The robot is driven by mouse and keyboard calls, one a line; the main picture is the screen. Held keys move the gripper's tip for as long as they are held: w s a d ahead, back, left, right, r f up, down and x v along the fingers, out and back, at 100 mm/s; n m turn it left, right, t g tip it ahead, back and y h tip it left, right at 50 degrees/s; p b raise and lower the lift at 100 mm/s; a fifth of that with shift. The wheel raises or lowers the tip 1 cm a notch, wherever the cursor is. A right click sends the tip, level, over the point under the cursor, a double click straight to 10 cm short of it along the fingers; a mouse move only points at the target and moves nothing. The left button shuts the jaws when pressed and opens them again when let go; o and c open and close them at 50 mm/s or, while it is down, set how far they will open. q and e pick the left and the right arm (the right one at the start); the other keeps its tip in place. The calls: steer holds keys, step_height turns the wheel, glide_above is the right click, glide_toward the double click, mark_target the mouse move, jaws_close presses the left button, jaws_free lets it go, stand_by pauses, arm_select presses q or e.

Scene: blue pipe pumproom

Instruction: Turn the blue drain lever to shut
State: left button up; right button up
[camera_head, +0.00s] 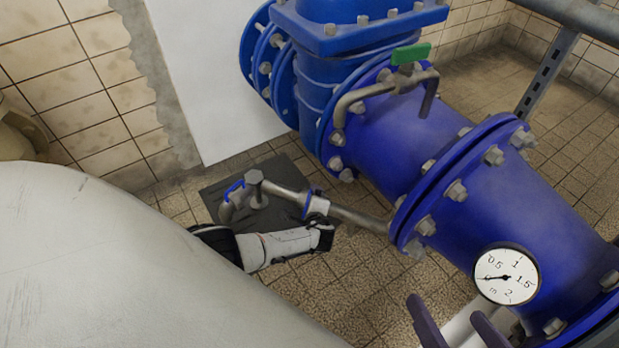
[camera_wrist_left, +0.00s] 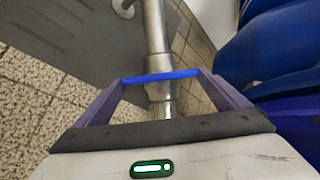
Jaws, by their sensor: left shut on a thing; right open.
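The blue drain lever (camera_wrist_left: 160,76) lies crosswise over a thin grey drain pipe (camera_wrist_left: 155,28) in the left wrist view. In the head view the lever (camera_head: 308,203) shows as a small blue piece at the pale valve body on the drain pipe (camera_head: 355,217). My left gripper (camera_wrist_left: 161,80) is shut on the lever, with one purple finger at each end of it. In the head view the left hand sits just below the valve, its fingers hard to make out. My right gripper (camera_head: 448,308) is open and empty at the bottom, in front of the big blue pipe.
The big blue flanged pipe (camera_head: 395,140) fills the right side and carries a round gauge (camera_head: 506,275). A green handle (camera_head: 411,54) sits on a bent grey pipe above. A dark floor plate (camera_head: 225,207) lies under the drain pipe's end. A tiled wall stands left.

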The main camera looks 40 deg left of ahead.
arm_select(q)
steer(key=shift+m, duration=0.3)
arm_select(e)
steer(key=shift+f, duration=0.2)
arm_select(q)
steer(key=o, duration=0.7)
steer(key=shift+o, duration=0.2)
steer(key=p+v, duration=0.7)
steer(key=v, duration=0.3)
steer(key=shift+s+p, duration=0.2)
steer(key=shift+p, duration=0.1)
arm_select(e)
steer(key=s+d+f+g+h, duration=0.1)
steer(key=d+f+h, duration=0.2)
steer(key=d+f, duration=0.1)
steer(key=shift+s+g, duration=0.15)
steer(key=shift+g, duration=0.25)
arm_select(q)
steer(key=shift+d, duration=0.1)
arm_select(e)
steer(key=shift+f, duration=0.1)
